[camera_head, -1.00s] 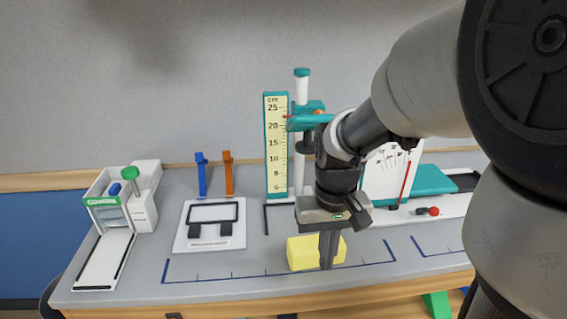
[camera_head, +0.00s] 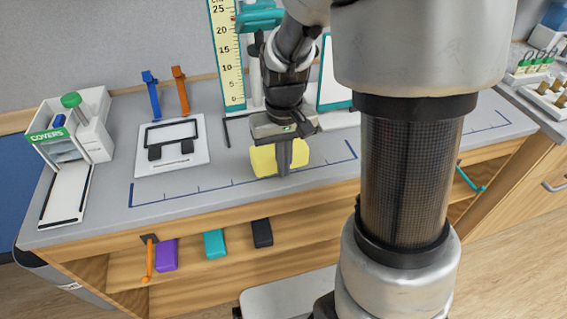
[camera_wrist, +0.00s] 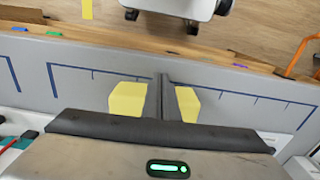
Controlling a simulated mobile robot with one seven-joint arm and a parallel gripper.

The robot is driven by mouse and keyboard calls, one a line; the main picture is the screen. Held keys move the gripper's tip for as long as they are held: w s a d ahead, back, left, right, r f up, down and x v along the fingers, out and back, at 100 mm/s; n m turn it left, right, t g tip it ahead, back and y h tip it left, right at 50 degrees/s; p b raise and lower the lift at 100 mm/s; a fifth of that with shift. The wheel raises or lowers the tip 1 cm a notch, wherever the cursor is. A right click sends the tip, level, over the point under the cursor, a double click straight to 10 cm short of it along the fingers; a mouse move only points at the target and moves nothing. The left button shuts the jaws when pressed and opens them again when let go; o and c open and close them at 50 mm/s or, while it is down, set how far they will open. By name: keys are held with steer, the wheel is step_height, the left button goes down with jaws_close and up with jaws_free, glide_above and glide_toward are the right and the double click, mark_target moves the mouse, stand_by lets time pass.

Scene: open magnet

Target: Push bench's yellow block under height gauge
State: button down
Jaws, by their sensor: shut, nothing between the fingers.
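The yellow block (camera_head: 263,161) sits on the grey bench top, at the blue marked line near the front edge. My gripper (camera_head: 284,172) points down, shut and empty, at the block's front side and hides its middle. In the wrist view the shut fingers (camera_wrist: 161,78) cross the block, which shows on both sides of them (camera_wrist: 127,99). I cannot tell whether they touch it. The height gauge stands behind the block, with a yellow scale (camera_head: 227,58), a white post and a teal carriage (camera_head: 260,15). My arm partly hides the gauge.
A white tray with a black frame (camera_head: 172,145) and a COVERS dispenser (camera_head: 75,140) stand on the left. Blue (camera_head: 151,95) and orange (camera_head: 180,92) upright pieces stand at the back. Purple, teal and black blocks lie on the shelf below. My arm blocks the right side.

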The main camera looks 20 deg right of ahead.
steer(key=w+p, duration=0.1)
steer(key=w, duration=0.6)
steer(key=shift+w, duration=0.4)
